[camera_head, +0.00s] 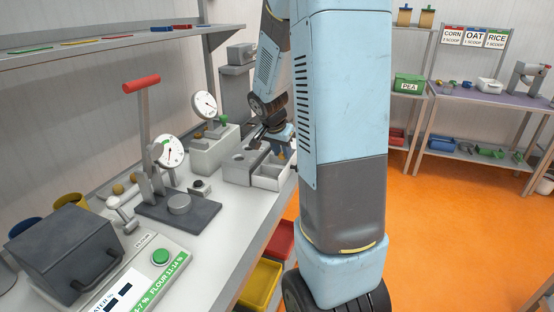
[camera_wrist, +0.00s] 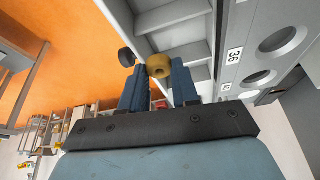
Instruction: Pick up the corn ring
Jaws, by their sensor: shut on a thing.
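A tan-yellow ring (camera_wrist: 159,66), which looks like the corn ring, sits between the blue fingertips of my gripper (camera_wrist: 158,80) in the wrist view. My gripper is shut on it. In the head view my gripper (camera_head: 278,143) is over the white compartment tray (camera_head: 270,178) at the bench's far end, and a small yellow-orange spot shows at its tips. The tray's compartments (camera_wrist: 178,36) show behind the ring in the wrist view. Whether the ring touches the tray is unclear.
A dark round piece (camera_wrist: 127,57) is beside the left finger in the wrist view. A grey block with round holes (camera_head: 240,165) adjoins the tray. Dial gauges (camera_head: 204,104) and a red-handled press (camera_head: 142,85) stand nearer on the bench. Orange floor (camera_head: 430,220) is open at right.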

